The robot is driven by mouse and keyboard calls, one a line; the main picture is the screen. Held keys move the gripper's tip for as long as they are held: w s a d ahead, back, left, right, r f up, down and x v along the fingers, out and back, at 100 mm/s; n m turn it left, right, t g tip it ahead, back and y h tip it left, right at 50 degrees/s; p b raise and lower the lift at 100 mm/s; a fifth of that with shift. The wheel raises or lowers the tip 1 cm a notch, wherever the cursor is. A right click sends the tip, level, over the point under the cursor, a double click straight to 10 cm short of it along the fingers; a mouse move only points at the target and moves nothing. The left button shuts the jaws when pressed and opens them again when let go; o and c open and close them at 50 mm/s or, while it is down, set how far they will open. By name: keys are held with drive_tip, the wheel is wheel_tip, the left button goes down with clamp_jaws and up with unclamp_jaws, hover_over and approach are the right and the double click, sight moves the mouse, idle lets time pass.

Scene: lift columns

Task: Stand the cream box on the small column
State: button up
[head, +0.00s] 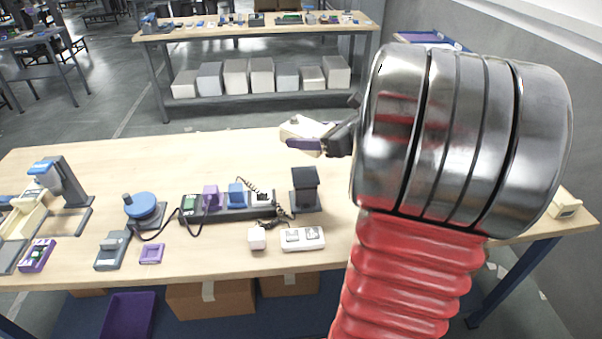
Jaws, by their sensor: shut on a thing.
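A cream box (300,126) is held in my gripper (318,139), above the back part of the table. My gripper is shut on it from the right. A dark finger covers part of its lower side. The small dark column (305,188) stands upright on a flat base on the table, lower in the picture and almost straight below the box. Its top looks bare, and the box is apart from it. My arm fills the right of the view and hides the table behind it.
Left of the column is a dark tray (232,212) with coloured blocks and cables. A white panel (302,239) and small white cube (256,238) lie in front. A blue round device (140,207) and a taller grey column (68,180) stand left. The table's back middle is clear.

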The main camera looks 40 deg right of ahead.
drive_tip(key=shift+w+a, duration=0.1)
drive_tip(key=shift+a, duration=0.05)
drive_tip(key=shift+f, duration=0.25)
hover_over(306, 174)
drive_tip(key=shift+f, duration=2.8)
drive_tip(key=shift+f, duration=1.9)
drive_tip(key=o, duration=1.3)
drive_tip(key=shift+f, duration=0.15)
drive_tip(key=shift+o, duration=0.2)
